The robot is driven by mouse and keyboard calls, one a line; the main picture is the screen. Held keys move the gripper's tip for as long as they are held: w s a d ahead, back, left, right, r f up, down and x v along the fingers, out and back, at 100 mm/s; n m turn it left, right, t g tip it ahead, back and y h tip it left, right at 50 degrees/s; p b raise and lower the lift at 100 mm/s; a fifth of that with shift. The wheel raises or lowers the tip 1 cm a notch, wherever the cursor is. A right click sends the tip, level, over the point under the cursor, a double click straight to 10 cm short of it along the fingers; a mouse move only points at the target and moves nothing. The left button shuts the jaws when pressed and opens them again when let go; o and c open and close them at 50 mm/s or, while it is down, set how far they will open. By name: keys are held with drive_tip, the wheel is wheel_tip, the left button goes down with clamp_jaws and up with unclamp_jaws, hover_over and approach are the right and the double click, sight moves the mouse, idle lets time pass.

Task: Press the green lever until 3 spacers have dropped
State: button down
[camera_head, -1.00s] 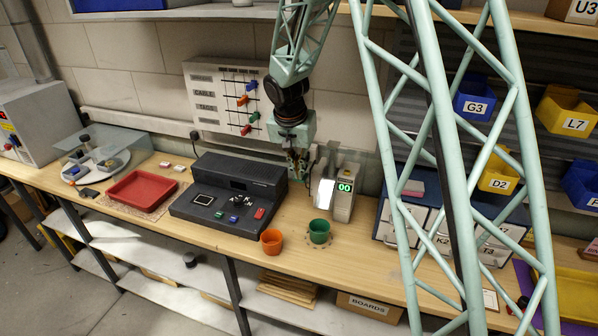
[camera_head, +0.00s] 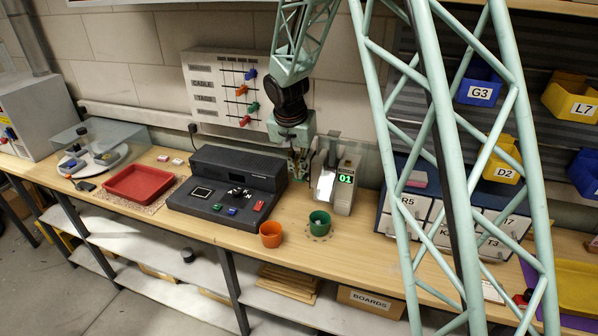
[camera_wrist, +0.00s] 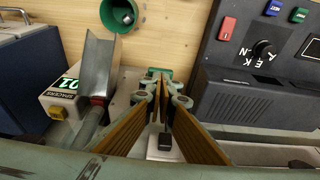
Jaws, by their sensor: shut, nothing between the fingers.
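The spacer dispenser (camera_head: 345,185) stands on the bench with a green "01" on its display; its display and sloping metal chute (camera_wrist: 97,62) also show in the wrist view. The green cup (camera_head: 319,224) stands in front of it. In the wrist view a small grey piece (camera_wrist: 127,18) lies inside the cup. My gripper (camera_wrist: 160,78) is shut and empty, pointing down beside the dispenser, left of it in the head view (camera_head: 299,170). A green piece (camera_wrist: 153,72), apparently the lever, shows at my fingertips, mostly hidden; I cannot tell whether they touch it.
A dark control console (camera_head: 225,183) with buttons and a knob stands close on the left. An orange cup (camera_head: 271,234) is beside the green cup. A red tray (camera_head: 140,182) lies farther left. Drawers (camera_head: 410,205) stand to the right. The bench front between cups and drawers is clear.

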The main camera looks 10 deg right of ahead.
drive_tip(key=shift+r, duration=0.5)
drive_tip(key=p+v, duration=0.1)
drive_tip(key=v, duration=1.2)
drive_tip(key=shift+w+d, duration=0.2)
drive_tip(key=shift+w, duration=0.15)
idle(0.9)
